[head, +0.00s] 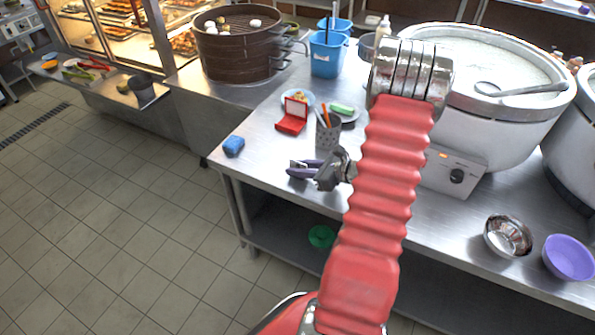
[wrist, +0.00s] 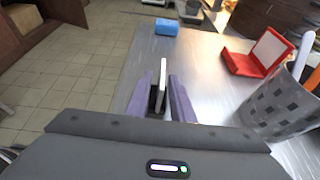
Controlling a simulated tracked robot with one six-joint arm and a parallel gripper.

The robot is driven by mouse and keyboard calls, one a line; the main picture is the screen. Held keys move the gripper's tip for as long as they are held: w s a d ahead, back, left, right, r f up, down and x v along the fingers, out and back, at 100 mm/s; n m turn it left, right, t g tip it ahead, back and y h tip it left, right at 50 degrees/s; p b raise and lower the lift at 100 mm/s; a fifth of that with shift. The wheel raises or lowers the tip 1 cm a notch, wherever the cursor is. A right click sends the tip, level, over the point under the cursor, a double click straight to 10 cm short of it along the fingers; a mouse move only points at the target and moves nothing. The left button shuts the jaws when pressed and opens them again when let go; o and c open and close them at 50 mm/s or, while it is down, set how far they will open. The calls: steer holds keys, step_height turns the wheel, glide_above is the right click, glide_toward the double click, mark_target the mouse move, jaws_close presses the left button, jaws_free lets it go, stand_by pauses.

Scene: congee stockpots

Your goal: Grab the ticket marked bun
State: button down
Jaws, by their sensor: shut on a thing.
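My gripper (head: 291,168) is low over the near left part of the steel counter, its purple fingers pointing left. In the wrist view, the gripper (wrist: 163,80) is shut on a thin card (wrist: 161,72), white on one face with a dark edge, standing upright between the fingers. It looks like a ticket. No marking on it can be read, so I cannot tell whether it says bun. In the head view only a small pale bit of the card (head: 305,164) shows between the fingers. No other ticket can be made out.
A blue block (head: 233,145) lies by the counter's left corner. An open red box (head: 291,123) and a grey perforated cup (head: 328,134) with utensils stand behind my gripper. A large stockpot (head: 490,110) fills the right, with a steel bowl (head: 507,236) and purple bowl (head: 569,258) in front.

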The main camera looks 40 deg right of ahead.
mark_target(298, 162)
steer(key=shift+r, duration=5)
